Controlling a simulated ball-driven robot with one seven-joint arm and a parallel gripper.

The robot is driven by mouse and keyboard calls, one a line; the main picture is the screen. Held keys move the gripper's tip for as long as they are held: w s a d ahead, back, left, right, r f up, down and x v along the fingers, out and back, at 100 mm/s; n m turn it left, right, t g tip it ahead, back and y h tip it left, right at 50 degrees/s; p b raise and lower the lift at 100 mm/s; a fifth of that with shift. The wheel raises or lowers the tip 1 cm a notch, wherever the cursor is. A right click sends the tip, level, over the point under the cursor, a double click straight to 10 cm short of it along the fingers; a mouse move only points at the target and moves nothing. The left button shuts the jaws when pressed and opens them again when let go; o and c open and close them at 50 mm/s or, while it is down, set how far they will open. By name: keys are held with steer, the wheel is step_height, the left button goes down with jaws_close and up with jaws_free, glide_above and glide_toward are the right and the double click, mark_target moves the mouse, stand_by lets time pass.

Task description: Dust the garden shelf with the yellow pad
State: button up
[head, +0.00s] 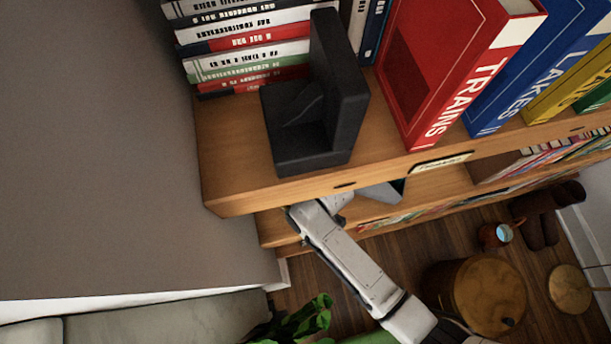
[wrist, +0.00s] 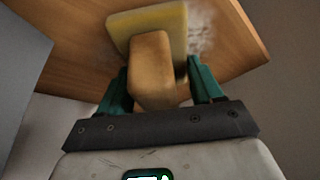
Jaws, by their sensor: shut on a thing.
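In the wrist view, my gripper (wrist: 160,80) has its green fingers closed on the tan handle block (wrist: 152,70) of the yellow pad (wrist: 150,20). The pad is at the wooden shelf board (wrist: 75,68); I cannot tell if it touches. A pale dusty patch (wrist: 203,30) shows on the wood just right of the pad. In the head view, my arm reaches in below the top board (head: 235,195) of the bookcase, toward a lower board (head: 440,185). The pad and fingertips are hidden there. The label (head: 440,163) is too small to read.
A black bookend (head: 315,110), stacked books (head: 245,50) and a red TRAINS book (head: 450,60) stand on the top board. A grey angular piece (head: 385,192) is below it. A wall is left; a plant (head: 305,318) and a round wooden stool (head: 488,295) are below.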

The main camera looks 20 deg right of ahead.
mark_target(281, 209)
steer(key=shift+a, duration=1)
steer(key=shift+w+a+f, duration=0.1)
steer(key=shift+a, duration=1.4)
steer(key=shift+w+b, duration=0.35)
steer(key=shift+w, duration=0.7)
steer(key=shift+d+p, duration=0.45)
steer(key=shift+d, duration=0.6)
steer(key=shift+s+d+p, duration=0.1)
steer(key=shift+d+p, duration=0.2)
steer(key=shift+d, duration=0.75)
steer(key=shift+d+r+p, duration=0.2)
steer(key=shift+d+p, duration=0.95)
steer(key=shift+d, duration=2.5)
